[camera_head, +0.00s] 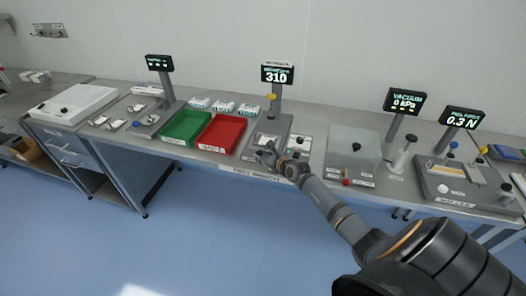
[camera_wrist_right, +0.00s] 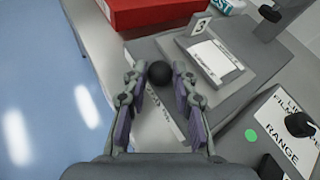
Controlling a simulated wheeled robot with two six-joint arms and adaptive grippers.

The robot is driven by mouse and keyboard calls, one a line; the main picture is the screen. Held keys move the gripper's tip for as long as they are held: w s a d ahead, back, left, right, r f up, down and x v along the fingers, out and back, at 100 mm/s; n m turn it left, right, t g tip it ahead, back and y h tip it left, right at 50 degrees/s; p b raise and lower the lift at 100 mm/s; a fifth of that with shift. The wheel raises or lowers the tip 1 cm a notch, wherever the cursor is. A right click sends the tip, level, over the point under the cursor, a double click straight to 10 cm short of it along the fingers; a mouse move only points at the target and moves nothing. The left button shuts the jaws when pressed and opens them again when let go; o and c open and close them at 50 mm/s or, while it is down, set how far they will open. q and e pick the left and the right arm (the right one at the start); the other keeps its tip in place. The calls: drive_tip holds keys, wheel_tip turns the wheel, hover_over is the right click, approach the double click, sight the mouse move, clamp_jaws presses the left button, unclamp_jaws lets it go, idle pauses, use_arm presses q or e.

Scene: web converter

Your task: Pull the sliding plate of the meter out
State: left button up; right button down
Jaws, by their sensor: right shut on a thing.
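The meter (camera_head: 273,128) stands on the bench in the middle of the head view, with a display (camera_head: 277,74) reading 310 on a post above it. In the right wrist view, its grey body (camera_wrist_right: 208,72) carries a light sample plate with a label marked 3. A black ball knob (camera_wrist_right: 158,73) sits at the meter's front edge. My right gripper (camera_wrist_right: 159,88) is shut on this knob, with a finger on each side. In the head view, the right gripper (camera_head: 271,154) is at the meter's front. The sliding plate's extent is partly hidden by the fingers. My left gripper is not in view.
A red tray (camera_head: 221,133) and a green tray (camera_head: 187,127) lie left of the meter. A range dial (camera_wrist_right: 299,124) is close on its right. A vacuum unit (camera_head: 353,148) and a peel-force unit (camera_head: 455,180) stand further right. The floor in front is clear.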

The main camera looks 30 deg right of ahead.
drive_tip(key=c, duration=1.3)
unclamp_jaws()
drive_tip(key=shift+a, duration=0.15)
drive_tip(key=o, duration=0.3)
drive_tip(key=shift+w+f, duration=0.15)
drive_tip(key=shift+w, duration=0.05)
drive_tip(key=shift+o, duration=0.2)
drive_tip(key=shift+s, duration=0.45)
drive_tip(key=v, duration=0.5)
drive_tip(key=shift+s+r, duration=0.25)
drive_tip(key=shift+s, duration=0.05)
drive_tip(key=shift+s+r, duration=0.25)
drive_tip(key=shift+s, duration=0.25)
